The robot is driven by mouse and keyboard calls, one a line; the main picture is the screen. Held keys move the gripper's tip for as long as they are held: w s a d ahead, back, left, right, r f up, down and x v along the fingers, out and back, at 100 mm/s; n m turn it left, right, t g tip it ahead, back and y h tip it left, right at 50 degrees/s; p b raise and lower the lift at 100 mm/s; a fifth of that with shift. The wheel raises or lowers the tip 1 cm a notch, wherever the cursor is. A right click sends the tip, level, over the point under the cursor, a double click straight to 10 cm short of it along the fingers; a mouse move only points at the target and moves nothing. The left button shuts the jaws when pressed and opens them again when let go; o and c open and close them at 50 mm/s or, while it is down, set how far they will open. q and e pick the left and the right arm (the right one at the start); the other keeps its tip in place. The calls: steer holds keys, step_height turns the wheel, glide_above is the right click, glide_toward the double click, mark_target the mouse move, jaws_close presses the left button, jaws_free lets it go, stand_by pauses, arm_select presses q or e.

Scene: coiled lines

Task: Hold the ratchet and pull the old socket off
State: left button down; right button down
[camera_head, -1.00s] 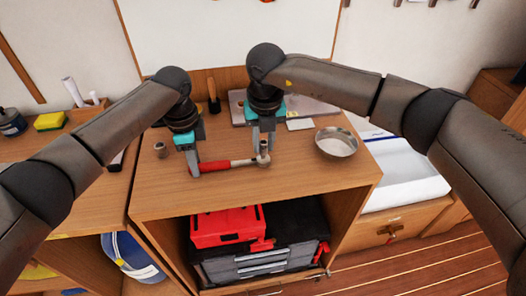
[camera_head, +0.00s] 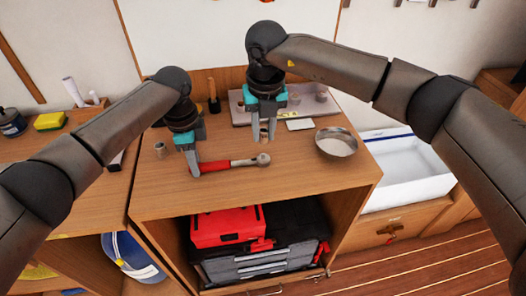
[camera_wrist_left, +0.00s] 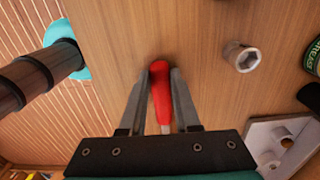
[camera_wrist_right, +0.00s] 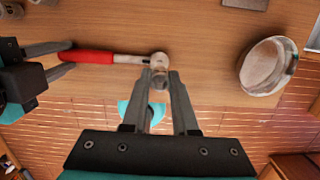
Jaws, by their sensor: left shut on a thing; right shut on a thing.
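The ratchet lies on the wooden bench top, with a red handle (camera_head: 218,166) and a round metal head (camera_head: 263,159). My left gripper (camera_head: 194,168) is shut on the handle near its left end; the red handle (camera_wrist_left: 160,90) shows between its fingers in the left wrist view. My right gripper (camera_head: 264,137) is above and behind the ratchet head, shut on a small metal socket. In the right wrist view the socket (camera_wrist_right: 159,80) sits between the fingertips, and the ratchet head (camera_wrist_right: 159,58) appears just beyond it. The socket looks clear of the head.
Another socket (camera_head: 160,150) stands on the bench to the left; it also shows in the left wrist view (camera_wrist_left: 242,57). A metal bowl (camera_head: 337,145) stands at the right. A grey tray (camera_head: 238,112) with sockets and a white card (camera_head: 299,125) are at the back. The front bench top is clear.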

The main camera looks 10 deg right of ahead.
arm_select(q)
steer(key=c, duration=0.5)
jaws_free()
steer(key=shift+c, duration=0.2)
